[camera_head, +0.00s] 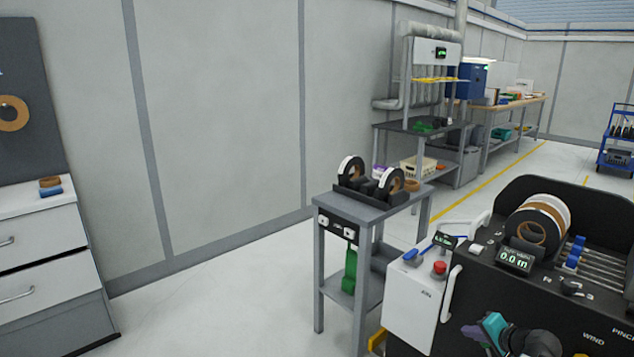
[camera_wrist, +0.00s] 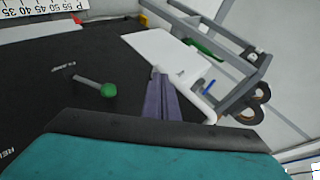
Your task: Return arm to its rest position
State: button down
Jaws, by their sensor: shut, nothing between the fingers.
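My gripper (camera_head: 470,331) shows at the lower edge of the head view, in front of the black face of the winding machine (camera_head: 460,290). It has a teal body and purple fingers. In the wrist view the purple fingers (camera_wrist: 158,76) lie together, shut and empty, over the machine's dark panel (camera_wrist: 95,50). A green-knobbed lever (camera_wrist: 108,90) is left of the fingers, apart from them. Most of my arm is out of view.
The machine carries tape rolls (camera_head: 540,222), a display reading 0.0 m (camera_head: 515,260) and a red button (camera_head: 439,267). A grey stand (camera_head: 350,206) with black-and-white rolls is behind it. Drawers (camera_head: 45,250) stand at left. The floor (camera_head: 215,305) between is clear.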

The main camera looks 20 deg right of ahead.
jog(key=w+a+f+n+y+p, duration=0.2)
jog(key=w+a+f, duration=0.2)
jog(key=w+a, duration=0.45)
jog(key=a+f+n+g+y+p, duration=0.2)
jog(key=a+f, duration=0.2)
jog(key=a, duration=0.6)
jog(key=a+f+n+g+y+p, duration=0.15)
jog(key=a+f, duration=0.25)
jog(key=a, duration=0.7)
jog(key=a+f+n+g+y+p, duration=0.1)
jog(key=a+f+n+g, duration=0.2)
jog(key=a, duration=0.7)
jog(key=s+a+f+n+g+p, duration=0.35)
jog(key=s+a+f+g, duration=0.4)
jog(key=s+a, duration=0.65)
jog(key=s+d+f+n+g+h, duration=0.1)
jog(key=s+f+h, duration=0.1)
jog(key=s, duration=0.3)
jog(key=s+d+f+n+h+p, duration=0.1)
jog(key=s+f+h, duration=0.1)
jog(key=s, duration=0.4)
jog(key=shift+s+d+f+n+g+h, duration=0.2)
jog(key=shift+d+f+n+g+h, duration=0.15)
jog(key=shift+h, duration=0.2)
jog(key=shift+d+r, duration=0.1)
